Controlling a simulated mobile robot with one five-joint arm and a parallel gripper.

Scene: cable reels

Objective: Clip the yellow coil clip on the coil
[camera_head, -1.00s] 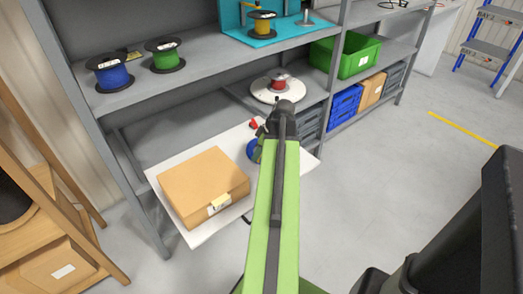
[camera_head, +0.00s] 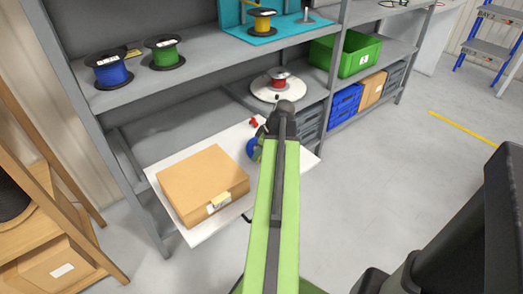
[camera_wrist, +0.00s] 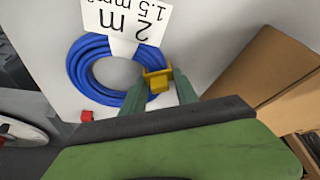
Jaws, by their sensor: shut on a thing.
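The blue cable coil (camera_wrist: 90,72) lies flat on a white board, with a white "2 m 1.5 mm" tag (camera_wrist: 122,18) over its far edge. In the head view the coil (camera_head: 252,149) shows only in part beside my arm. The yellow coil clip (camera_wrist: 157,79) is between the tips of my gripper (camera_wrist: 160,92), which is shut on it. The clip is at the coil's right side and overlaps its edge in the wrist view. I cannot tell whether it is around the cable. My arm hides the clip in the head view.
A cardboard box (camera_head: 203,185) stands on the white board (camera_head: 185,236), left of my arm. A small red piece (camera_wrist: 87,116) lies by the coil. A red spool on a white disc (camera_head: 266,92) is behind. Blue (camera_head: 110,72) and green (camera_head: 164,52) reels stand on the shelf above.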

